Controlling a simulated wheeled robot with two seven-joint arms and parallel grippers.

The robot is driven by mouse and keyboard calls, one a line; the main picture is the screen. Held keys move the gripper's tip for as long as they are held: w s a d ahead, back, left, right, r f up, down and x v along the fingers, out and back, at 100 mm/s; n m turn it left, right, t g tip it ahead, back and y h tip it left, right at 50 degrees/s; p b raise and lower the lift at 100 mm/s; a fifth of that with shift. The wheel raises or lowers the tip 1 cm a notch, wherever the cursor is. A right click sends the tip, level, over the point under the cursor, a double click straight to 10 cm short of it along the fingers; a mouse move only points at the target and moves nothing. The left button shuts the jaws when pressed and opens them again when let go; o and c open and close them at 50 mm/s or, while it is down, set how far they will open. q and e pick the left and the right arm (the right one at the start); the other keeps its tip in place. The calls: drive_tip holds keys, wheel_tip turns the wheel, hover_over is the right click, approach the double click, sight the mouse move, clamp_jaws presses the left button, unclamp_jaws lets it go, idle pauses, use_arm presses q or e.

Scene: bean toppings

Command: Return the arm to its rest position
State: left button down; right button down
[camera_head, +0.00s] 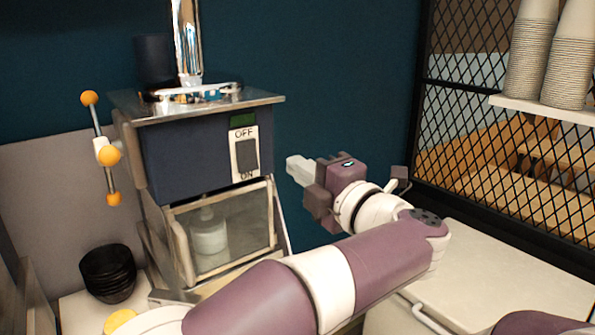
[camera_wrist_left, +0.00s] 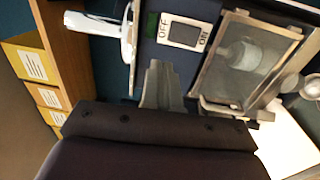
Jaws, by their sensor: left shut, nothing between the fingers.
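My left gripper (camera_head: 292,166) is in the middle of the head view, to the right of the blue machine. Its pale fingers are shut with nothing between them and point left. In the left wrist view the shut fingers (camera_wrist_left: 160,82) stand in front of the machine's front, near its switch. The blue machine (camera_head: 185,160) has an OFF/ON switch (camera_head: 246,152) on its front and a framed clear door (camera_head: 232,230) below, which looks closed. I see a gap between the fingers and the machine in the head view. My right gripper does not show.
Stacked dark bowls (camera_head: 107,274) stand at the lower left. An orange-knobbed handle (camera_head: 110,155) sticks out left of the machine. A white lidded box (camera_head: 490,270) lies at the right, under a black mesh screen (camera_head: 490,160). Stacked cups (camera_head: 530,50) stand on a shelf.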

use_arm(q)
drive_tip(key=w+d+f+m+t+h, duration=0.35)
drive_tip(key=d+f+m+h, duration=0.45)
drive_tip(key=d+m+h, duration=0.65)
drive_tip(key=s+a+f+m+g+h+b, duration=0.1)
drive_tip(key=s+a+f+m+g, duration=0.15)
drive_tip(key=f+m+g, duration=0.4)
drive_tip(key=s+a+f+m+g+h+b, duration=0.1)
drive_tip(key=a+f+m+g+h, duration=0.2)
drive_tip(key=f, duration=0.7)
drive_tip(key=s+a+f+g+y, duration=0.2)
drive_tip(key=s+a+f, duration=0.4)
drive_tip(key=a, duration=0.3)
drive_tip(key=s+a+f+m+g+y+b, duration=0.1)
drive_tip(key=s+a+f+g+y, duration=0.2)
drive_tip(key=s+a+f, duration=0.3)
drive_tip(key=s+a+f+g+y+b, duration=0.1)
drive_tip(key=s+a+f, duration=0.5)
drive_tip(key=a, duration=0.8)
drive_tip(key=shift+s+f+g+y, duration=0.35)
drive_tip(key=shift+g+y, duration=0.3)
drive_tip(key=shift+g, duration=0.35)
